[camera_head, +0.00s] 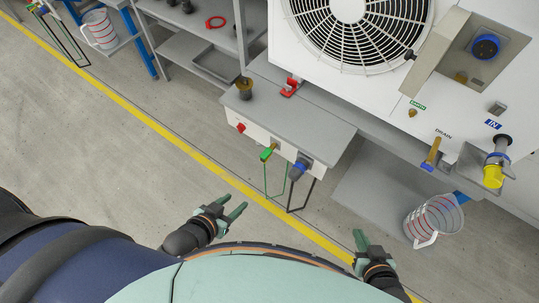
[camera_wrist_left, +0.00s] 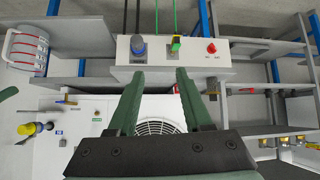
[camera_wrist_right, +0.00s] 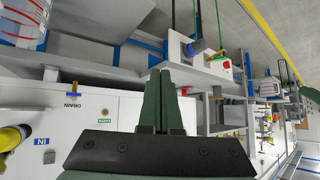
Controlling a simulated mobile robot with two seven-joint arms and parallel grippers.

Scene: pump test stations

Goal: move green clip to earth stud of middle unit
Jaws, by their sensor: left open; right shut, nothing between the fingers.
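The green clip (camera_head: 267,152) sits on the front face of the grey-topped test box (camera_head: 300,120), with a green cable hanging below it. It also shows in the left wrist view (camera_wrist_left: 176,43). A small brass stud (camera_head: 412,113) beside a green label (camera_head: 418,105) is on the large white unit (camera_head: 395,85). Whether this is the middle unit I cannot tell. My left gripper (camera_head: 235,204) is open and empty, apart from the clip, on the near side of the box. My right gripper (camera_head: 362,239) is shut and empty, further right, apart from everything.
A blue plug (camera_head: 298,171) with a dark cable and a red knob (camera_head: 240,127) flank the clip. A brass drain valve (camera_head: 433,151) and yellow-ended pipe (camera_head: 493,175) project from the unit. A measuring jug (camera_head: 434,216) stands below. Open floor lies at left.

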